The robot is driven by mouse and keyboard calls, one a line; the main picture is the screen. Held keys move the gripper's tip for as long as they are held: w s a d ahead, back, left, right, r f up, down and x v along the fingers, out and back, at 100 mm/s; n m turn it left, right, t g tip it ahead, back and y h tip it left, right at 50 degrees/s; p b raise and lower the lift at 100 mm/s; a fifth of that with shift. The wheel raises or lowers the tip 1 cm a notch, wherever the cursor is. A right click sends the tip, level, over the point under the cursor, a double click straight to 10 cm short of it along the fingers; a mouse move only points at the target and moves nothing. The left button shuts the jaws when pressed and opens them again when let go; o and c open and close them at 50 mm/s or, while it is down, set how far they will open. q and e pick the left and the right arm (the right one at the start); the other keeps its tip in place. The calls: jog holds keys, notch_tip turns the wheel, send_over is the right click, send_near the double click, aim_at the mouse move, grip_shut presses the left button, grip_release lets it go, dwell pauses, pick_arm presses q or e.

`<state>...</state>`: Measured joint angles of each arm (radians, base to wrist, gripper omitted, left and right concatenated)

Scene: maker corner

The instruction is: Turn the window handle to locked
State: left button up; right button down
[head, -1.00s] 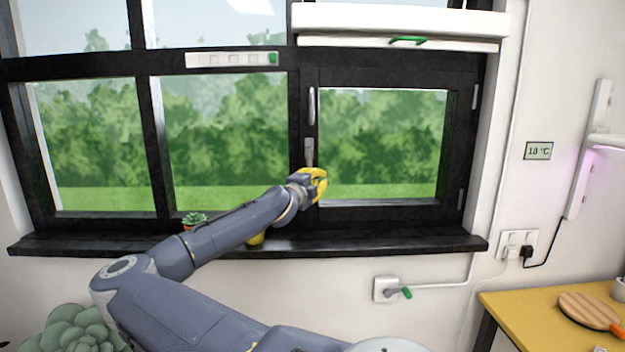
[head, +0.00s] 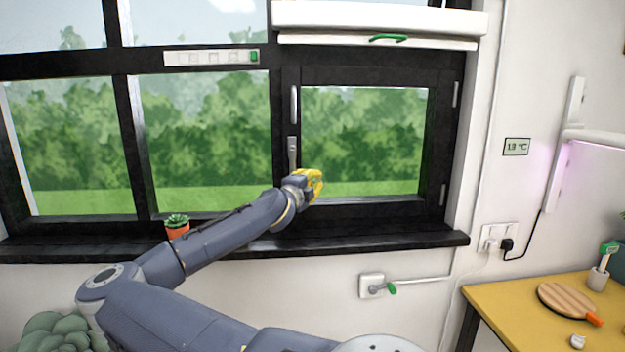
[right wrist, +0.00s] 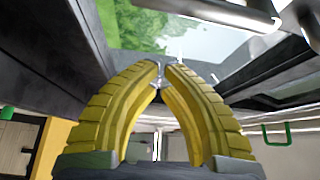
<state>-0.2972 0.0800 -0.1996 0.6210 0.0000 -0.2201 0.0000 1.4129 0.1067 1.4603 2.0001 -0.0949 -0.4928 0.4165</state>
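The window handle (head: 292,150) is a grey plate with a lever pointing down, on the dark frame left of the right-hand window pane. My right gripper (head: 314,184), with yellow fingers, is just below and to the right of the lever's lower end, in front of the frame. In the right wrist view its fingertips (right wrist: 163,66) nearly meet, with nothing seen held between them. A silver bar (right wrist: 225,11) shows above the fingers there, apart from them; I cannot tell if it is the handle. My left gripper is not in view.
A second vertical silver handle (head: 294,104) is above the window handle. The dark sill (head: 400,241) runs below, with a potted succulent (head: 177,226) close to my arm. A roller blind (head: 380,20) with a green pull hangs above. A yellow table (head: 510,312) stands at the right.

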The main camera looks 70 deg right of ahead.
jog(key=w+a, duration=0.1)
jog(key=a, duration=0.7)
jog(key=shift+w+a, duration=0.2)
jog(key=shift+a, duration=0.1)
jog(key=shift+r, duration=0.1)
